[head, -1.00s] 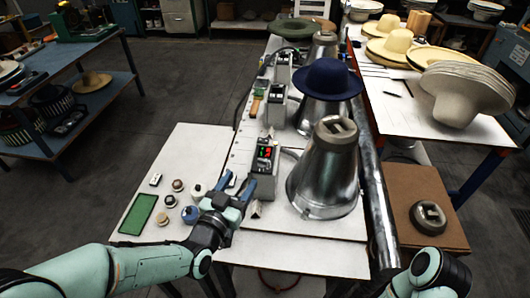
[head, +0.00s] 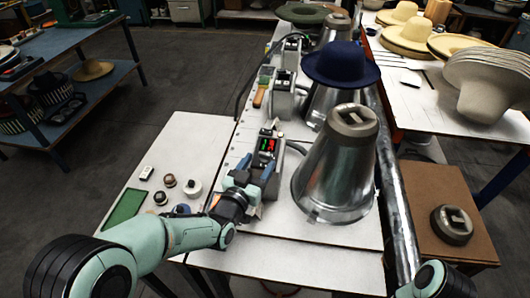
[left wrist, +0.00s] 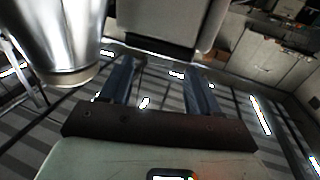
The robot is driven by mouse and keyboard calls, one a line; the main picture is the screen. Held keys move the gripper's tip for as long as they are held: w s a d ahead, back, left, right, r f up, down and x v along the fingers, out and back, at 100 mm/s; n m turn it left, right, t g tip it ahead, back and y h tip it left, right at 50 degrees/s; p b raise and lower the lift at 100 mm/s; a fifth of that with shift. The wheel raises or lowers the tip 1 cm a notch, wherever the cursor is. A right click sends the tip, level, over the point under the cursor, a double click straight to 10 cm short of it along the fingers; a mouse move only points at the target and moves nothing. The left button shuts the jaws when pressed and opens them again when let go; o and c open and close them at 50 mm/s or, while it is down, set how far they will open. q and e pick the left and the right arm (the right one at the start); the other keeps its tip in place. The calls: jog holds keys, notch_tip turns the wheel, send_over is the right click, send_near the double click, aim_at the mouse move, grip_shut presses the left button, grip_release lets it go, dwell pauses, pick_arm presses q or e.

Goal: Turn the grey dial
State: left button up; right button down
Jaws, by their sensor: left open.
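The nearest control box (head: 268,143), with red and green lights on its top, stands on the white bench beside a metal cone. I cannot make out a grey dial; my left gripper covers part of the box's near side. My left gripper (head: 251,164) is open, its blue fingers at the near side of the box. In the left wrist view, the gripper (left wrist: 160,72) has its fingers spread with nothing seen between them. A pale grey box face (left wrist: 155,18) lies just beyond the fingertips. My right gripper is out of view.
The shiny metal cone (head: 335,175) stands close right of the box. A blue hat (head: 342,62) sits on another cone behind. Small knobs (head: 170,181) and a green pad (head: 122,211) lie on the left bench. A metal pipe (head: 398,225) runs along the right.

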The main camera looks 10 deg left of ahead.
aim_at(264, 156)
pick_arm(q)
jog(key=x, duration=0.5)
jog(key=shift+p, duration=0.3)
jog(key=c, duration=1)
